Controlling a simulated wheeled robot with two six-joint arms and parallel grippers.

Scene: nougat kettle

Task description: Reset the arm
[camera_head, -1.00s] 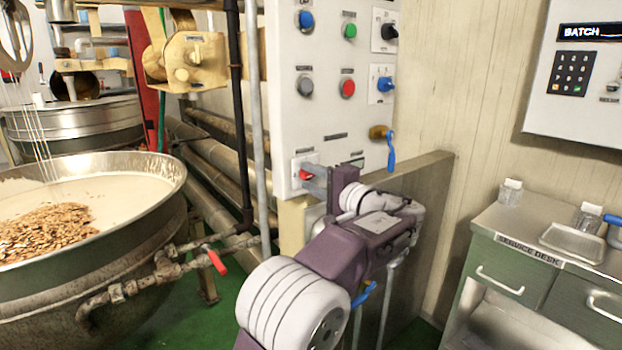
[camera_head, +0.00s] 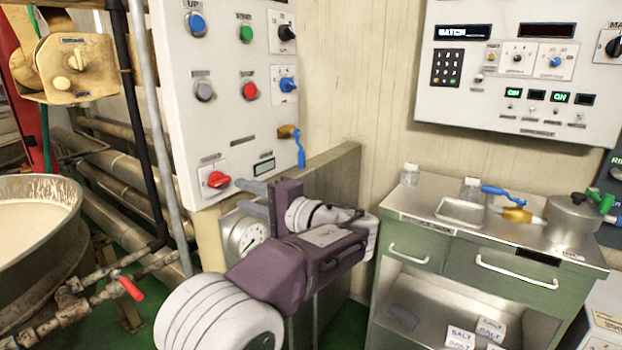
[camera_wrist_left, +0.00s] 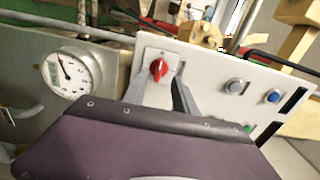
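My left gripper (camera_head: 240,196) comes up in front of the white control panel (camera_head: 228,120). Its two grey fingers are apart, with nothing between them. The red knob (camera_head: 218,180) at the panel's lower left is just beyond the fingertips, apart from them in the head view. In the left wrist view the red knob (camera_wrist_left: 159,69) shows between the open fingers (camera_wrist_left: 158,84), further off. My right gripper is in neither view.
A round gauge (camera_head: 243,237) sits below the panel, close to my left gripper. A blue-handled valve (camera_head: 298,147) juts from the panel's right side. A kettle (camera_head: 35,230) stands left. The green service desk (camera_head: 410,247) at right carries jars, a tray and a pot (camera_head: 573,218).

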